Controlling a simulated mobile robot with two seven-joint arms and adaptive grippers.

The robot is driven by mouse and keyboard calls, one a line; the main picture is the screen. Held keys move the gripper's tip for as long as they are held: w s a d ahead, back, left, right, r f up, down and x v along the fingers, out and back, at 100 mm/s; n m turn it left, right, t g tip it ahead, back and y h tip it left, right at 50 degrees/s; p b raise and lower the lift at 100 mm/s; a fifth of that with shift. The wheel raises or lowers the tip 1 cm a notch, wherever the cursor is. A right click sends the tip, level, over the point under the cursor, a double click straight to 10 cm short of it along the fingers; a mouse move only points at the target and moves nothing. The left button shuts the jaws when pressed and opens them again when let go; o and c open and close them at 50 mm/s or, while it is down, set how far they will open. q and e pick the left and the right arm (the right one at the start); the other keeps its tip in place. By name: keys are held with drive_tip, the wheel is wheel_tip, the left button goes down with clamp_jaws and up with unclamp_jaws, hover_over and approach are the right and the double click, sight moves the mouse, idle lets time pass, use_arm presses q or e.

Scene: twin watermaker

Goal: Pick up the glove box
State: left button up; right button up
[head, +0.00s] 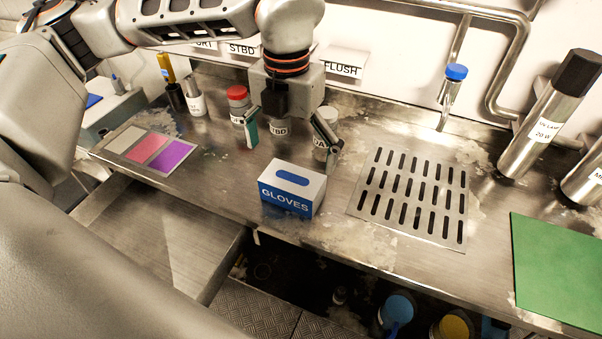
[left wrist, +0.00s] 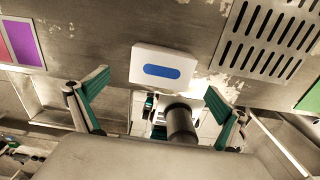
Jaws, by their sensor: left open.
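The glove box (head: 292,189) is a small white and blue box marked GLOVES, with a blue oval on its top. It stands upright near the front edge of the metal bench. My left gripper (head: 292,148) hangs behind and above the box, its two fingers spread wide and nothing between them. In the left wrist view the box (left wrist: 163,69) shows its white top with the blue oval, beyond and between the open fingers (left wrist: 160,95). The fingers do not touch it. My right gripper is in neither view.
A slotted drain plate (head: 412,197) lies right of the box, and a green mat (head: 556,268) farther right. A red-capped jar (head: 237,103) and another jar stand close to the gripper. A coloured card (head: 149,149) lies at left. Metal cylinders (head: 548,120) stand at right.

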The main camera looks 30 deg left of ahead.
sight(292, 178)
use_arm(q)
drive_tip(key=shift+s+f, duration=0.3)
drive_tip(key=shift+f, duration=0.65)
drive_tip(key=shift+w+d+f, duration=0.15)
drive_tip(key=shift+f, duration=2.45)
drive_tip(key=c, duration=1.2)
